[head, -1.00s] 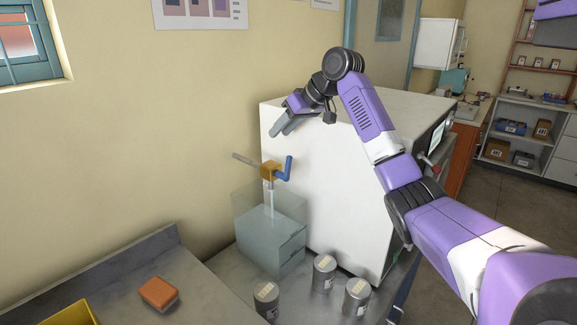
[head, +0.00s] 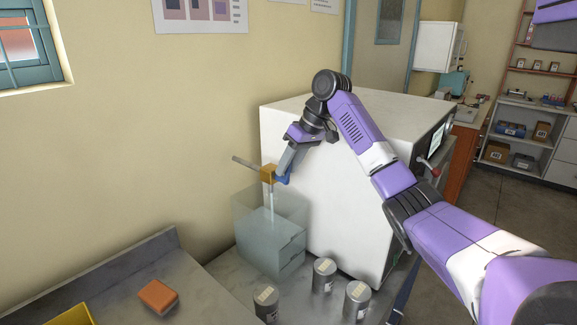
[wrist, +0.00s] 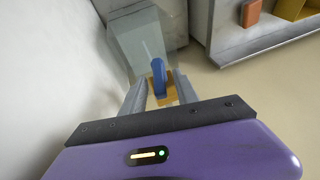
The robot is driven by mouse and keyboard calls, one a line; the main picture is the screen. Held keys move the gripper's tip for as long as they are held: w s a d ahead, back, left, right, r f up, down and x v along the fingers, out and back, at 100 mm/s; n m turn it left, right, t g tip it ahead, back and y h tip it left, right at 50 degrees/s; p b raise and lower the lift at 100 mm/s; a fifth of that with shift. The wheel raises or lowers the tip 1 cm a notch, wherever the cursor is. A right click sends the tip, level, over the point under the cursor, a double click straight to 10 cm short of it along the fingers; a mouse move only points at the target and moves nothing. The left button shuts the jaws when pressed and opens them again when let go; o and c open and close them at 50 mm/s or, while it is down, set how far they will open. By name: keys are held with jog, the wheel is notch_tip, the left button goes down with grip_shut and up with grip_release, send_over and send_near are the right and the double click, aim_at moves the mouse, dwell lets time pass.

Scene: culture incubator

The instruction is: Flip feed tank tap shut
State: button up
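The tap has an orange-yellow body (head: 267,173) on a grey pipe from the wall, with a blue lever (head: 284,180) on its right side. A pale stream (head: 271,204) runs from it into the clear feed tank (head: 255,245). My gripper (head: 283,165) is at the tap, its fingers covering part of the lever in the head view. In the wrist view my gripper (wrist: 160,84) is open. The blue lever (wrist: 158,68) stands between the two fingers, with a gap visible on both sides. The tap body (wrist: 172,96) shows behind it.
The large white incubator (head: 330,180) stands close to the right of the tap. An orange block (head: 158,297) lies on the left counter, near a yellow bin (head: 70,316).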

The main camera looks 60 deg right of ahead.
jog(key=shift+w+f, duration=0.1)
jog(key=shift+f, duration=0.05)
grip_shut()
jog(key=shift+w+a+h, duration=0.1)
jog(key=shift+a+h, duration=0.3)
jog(key=shift+h, duration=0.3)
jog(key=shift+a+n+g+h+p, duration=0.1)
jog(key=shift+n+g+h+p, duration=0.2)
jog(key=shift+g+h, duration=0.15)
grip_release()
